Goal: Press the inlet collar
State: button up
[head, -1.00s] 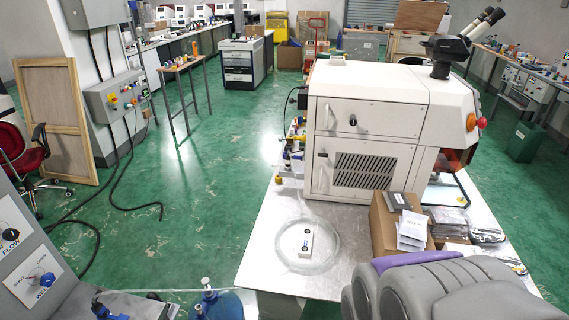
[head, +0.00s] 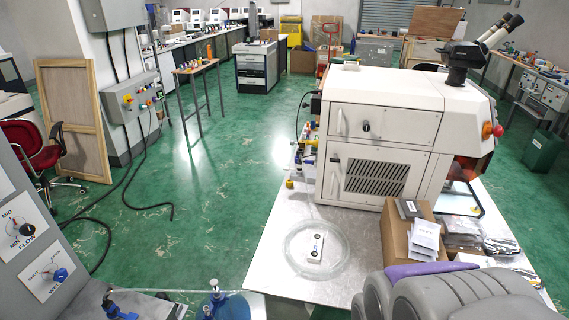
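I cannot make out for certain which part is the inlet collar. A white benchtop machine (head: 388,148) stands on a metal-topped table (head: 285,235) right of centre. Small blue, yellow and dark fittings (head: 304,152) line its left side, with a yellow-brown piece (head: 289,184) low near the table edge. At the lower left, a grey panel (head: 22,195) carries a FLOW knob (head: 27,229) and a blue valve knob (head: 60,275). Blue fittings (head: 118,309) show at the bottom edge. Grey, rounded links of my arm fill the bottom right. My gripper is not in view.
A clear round dish (head: 290,262) holding a white block (head: 316,247) lies on the table. A cardboard box (head: 396,237) and silvery packets (head: 462,231) stand right of it. Cables (head: 172,208) lie on the green floor at left. The floor beyond is mostly open.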

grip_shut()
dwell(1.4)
